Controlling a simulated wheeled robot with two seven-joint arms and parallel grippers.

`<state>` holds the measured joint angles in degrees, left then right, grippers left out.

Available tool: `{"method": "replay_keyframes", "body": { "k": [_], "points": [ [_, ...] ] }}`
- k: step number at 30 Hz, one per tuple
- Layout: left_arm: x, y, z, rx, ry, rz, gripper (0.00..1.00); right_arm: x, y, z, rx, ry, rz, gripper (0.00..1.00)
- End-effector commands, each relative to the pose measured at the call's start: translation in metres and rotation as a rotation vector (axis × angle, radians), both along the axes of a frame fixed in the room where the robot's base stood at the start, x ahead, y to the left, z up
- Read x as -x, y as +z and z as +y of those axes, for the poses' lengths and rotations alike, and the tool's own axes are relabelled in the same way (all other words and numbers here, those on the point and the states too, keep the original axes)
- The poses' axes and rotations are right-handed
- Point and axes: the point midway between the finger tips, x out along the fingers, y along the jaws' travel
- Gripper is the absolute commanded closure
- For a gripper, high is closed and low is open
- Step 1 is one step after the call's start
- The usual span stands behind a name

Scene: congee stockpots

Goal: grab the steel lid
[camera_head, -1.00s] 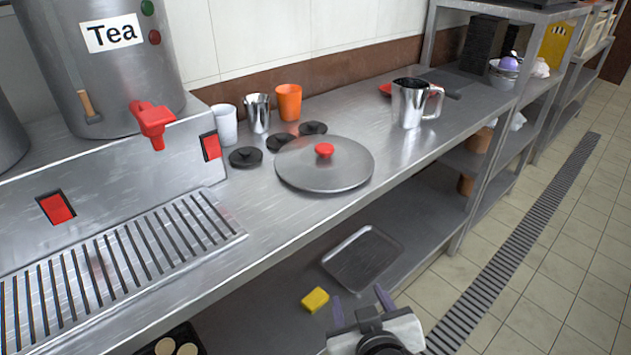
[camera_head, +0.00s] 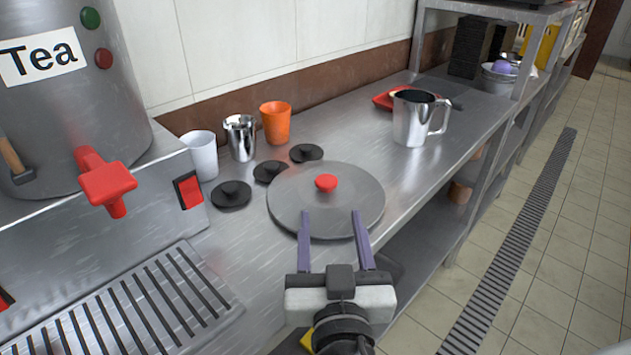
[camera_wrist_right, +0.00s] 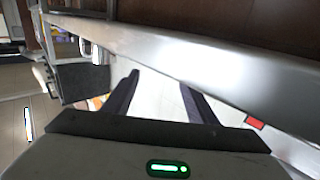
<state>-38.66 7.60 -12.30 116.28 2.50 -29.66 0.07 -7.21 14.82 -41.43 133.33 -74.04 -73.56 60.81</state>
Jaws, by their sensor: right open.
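The steel lid (camera_head: 290,198) lies flat on the steel counter, a wide round disc with a red knob (camera_head: 326,183) at its centre. My right gripper (camera_head: 332,213) is open and empty, its two purple fingers apart. In the head view its fingertips overlap the lid's near edge, in front of the knob. I cannot tell how high they are above or below the lid. In the right wrist view the two dark fingers (camera_wrist_right: 155,90) are spread with nothing between them. My left gripper is not in view.
Several small black lids (camera_head: 231,194), a white cup (camera_head: 200,156), a steel cup (camera_head: 240,138) and an orange cup (camera_head: 275,122) stand behind the lid. A steel pitcher (camera_head: 411,118) stands to the right. The tea urn (camera_head: 70,130) with its red tap is at left.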

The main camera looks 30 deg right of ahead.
Motion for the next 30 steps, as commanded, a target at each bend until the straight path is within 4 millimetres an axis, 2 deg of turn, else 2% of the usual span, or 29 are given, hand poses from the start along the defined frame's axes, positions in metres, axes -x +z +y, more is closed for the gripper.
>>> {"method": "replay_keyframes", "body": {
  "k": [6, 10, 21, 30],
  "points": [
    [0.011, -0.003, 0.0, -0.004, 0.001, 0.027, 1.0, -0.03, 0.002, -0.014, 0.003, -0.001, -0.003, 0.48],
    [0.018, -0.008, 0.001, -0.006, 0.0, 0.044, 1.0, -0.039, 0.002, -0.018, 0.002, -0.001, -0.002, 0.48],
    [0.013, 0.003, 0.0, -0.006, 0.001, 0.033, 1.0, -0.083, 0.002, -0.035, 0.002, -0.001, -0.001, 0.48],
    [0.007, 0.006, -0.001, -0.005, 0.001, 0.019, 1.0, -0.086, 0.001, -0.037, 0.0, -0.001, 0.0, 0.48]
  ]
}}
